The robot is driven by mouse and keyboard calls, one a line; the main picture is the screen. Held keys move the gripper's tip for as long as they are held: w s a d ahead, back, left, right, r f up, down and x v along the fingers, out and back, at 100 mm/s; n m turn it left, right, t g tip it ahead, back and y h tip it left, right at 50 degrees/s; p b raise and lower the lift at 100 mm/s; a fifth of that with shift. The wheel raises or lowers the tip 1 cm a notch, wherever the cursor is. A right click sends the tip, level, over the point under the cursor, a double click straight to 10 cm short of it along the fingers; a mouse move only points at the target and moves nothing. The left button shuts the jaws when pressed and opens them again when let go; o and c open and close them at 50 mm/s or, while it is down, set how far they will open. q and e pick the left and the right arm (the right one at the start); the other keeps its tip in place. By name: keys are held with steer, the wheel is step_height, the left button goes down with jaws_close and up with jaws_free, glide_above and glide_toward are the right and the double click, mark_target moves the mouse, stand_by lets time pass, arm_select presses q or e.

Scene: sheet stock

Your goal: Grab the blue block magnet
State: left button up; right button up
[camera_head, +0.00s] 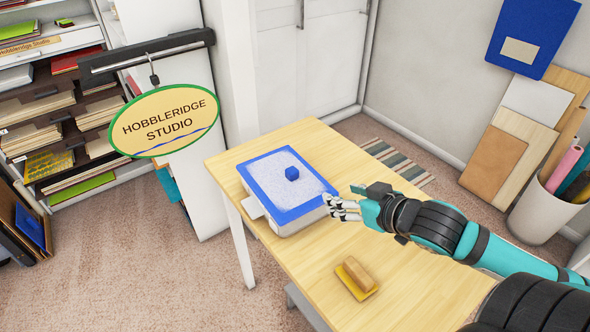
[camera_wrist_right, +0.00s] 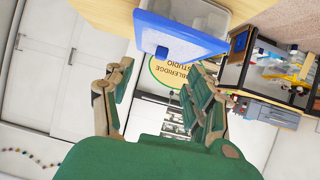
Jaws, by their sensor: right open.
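The blue block magnet (camera_head: 292,173) is a small cube on top of a shallow box with a blue-framed, speckled pale panel (camera_head: 262,181). The box lies on the wooden table. My right gripper (camera_head: 332,206) is open and empty at the box's right edge, to the right of and nearer than the block, apart from it. In the right wrist view the open fingers (camera_wrist_right: 164,78) frame a small blue shape (camera_wrist_right: 161,52), probably the block, at the edge of the blue-framed panel (camera_wrist_right: 180,33). My left gripper is out of view.
A wooden block with a yellow base (camera_head: 356,278) lies on the table's (camera_head: 420,290) near part. A hanging Hobbleridge Studio sign (camera_head: 165,121) is at the left, before shelves of sheet stock (camera_head: 60,105). The table's far right is clear.

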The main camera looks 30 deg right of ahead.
steer(key=w+r, duration=0.1)
steer(key=w, duration=0.2)
glide_toward(293, 170)
steer(key=shift+y, duration=0.4)
steer(key=x, duration=0.2)
steer(key=d+x, duration=0.1)
steer(key=x, duration=0.1)
steer(key=shift+f+p, duration=0.15)
steer(key=shift+p, duration=0.25)
steer(key=x, duration=0.2)
steer(key=p+x, duration=0.1)
steer(key=x, duration=0.1)
steer(key=shift+w+a, duration=0.3)
steer(key=shift+w, duration=0.1)
steer(key=shift+w+f+p, duration=0.2)
steer(key=shift+w+p, duration=0.1)
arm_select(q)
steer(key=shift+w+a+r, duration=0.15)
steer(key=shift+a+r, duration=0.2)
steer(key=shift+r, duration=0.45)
arm_select(e)
steer(key=shift+s, duration=0.1)
steer(key=shift+c, duration=0.2)
